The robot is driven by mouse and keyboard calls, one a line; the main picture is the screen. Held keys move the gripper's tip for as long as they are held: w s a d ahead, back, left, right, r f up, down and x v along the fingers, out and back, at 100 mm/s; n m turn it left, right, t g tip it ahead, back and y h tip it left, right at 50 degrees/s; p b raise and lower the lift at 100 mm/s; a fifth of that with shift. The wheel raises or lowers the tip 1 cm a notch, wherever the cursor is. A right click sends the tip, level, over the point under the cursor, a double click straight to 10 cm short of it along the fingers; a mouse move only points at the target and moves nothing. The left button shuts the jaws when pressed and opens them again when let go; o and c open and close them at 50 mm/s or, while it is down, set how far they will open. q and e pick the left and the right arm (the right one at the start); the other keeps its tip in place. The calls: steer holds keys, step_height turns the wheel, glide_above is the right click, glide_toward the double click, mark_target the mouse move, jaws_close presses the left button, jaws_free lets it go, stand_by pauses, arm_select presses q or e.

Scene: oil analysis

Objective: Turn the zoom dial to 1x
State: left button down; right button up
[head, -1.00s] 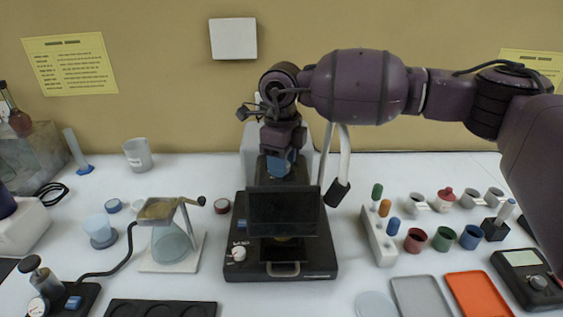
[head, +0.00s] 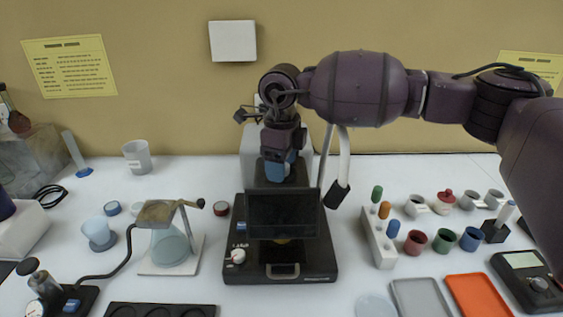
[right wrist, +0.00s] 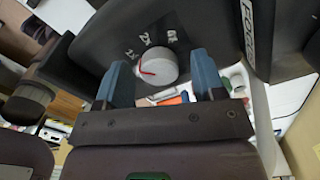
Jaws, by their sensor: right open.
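The zoom dial (right wrist: 158,66) is a pale round knob with a red pointer mark, on a dark panel in the right wrist view. Its mark points left, near the leftmost of several white labels; I cannot read the exact setting. My right gripper (right wrist: 163,78) is open, with its blue fingers on either side of the dial's lower part; contact cannot be told. In the head view, my right gripper (head: 277,168) is at the upper part of the black instrument (head: 315,267), above its dark screen (head: 283,215). The dial is hidden there. My left gripper is out of view.
A white knob (head: 238,256) sits on the instrument's base at front left. A glass flask under a stand (head: 172,250) is to the left. A white rack (head: 379,240) with coloured handles and several cups are to the right. A wall stands close behind.

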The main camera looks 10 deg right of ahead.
steer(key=shift+r, duration=0.1)
step_height(320, 180, up, 11)
stand_by(0.6)
steer(key=shift+f, duration=0.2)
